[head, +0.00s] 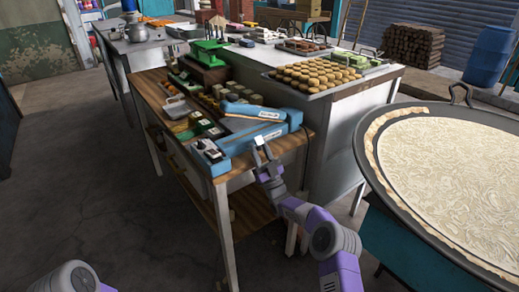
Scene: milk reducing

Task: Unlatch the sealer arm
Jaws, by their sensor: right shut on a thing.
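The blue sealer (238,144) lies at the near right end of the wooden-topped table. A long blue bar with a label (254,111) lies just behind its front part; I cannot tell whether it is the sealer arm. My right gripper (262,150) is at the sealer's front edge, right of its middle, and is shut on a part of it. The fingers hide the held part, and no latch can be made out. Of my left arm only a link shows at the bottom left; its gripper is out of view.
The wooden-topped table (149,88) holds several small packs and trays and a green scale (208,47) behind the sealer. A white counter with a tray of round buns (313,77) stands behind right. A large round pan (440,170) is at the right. The floor at left is clear.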

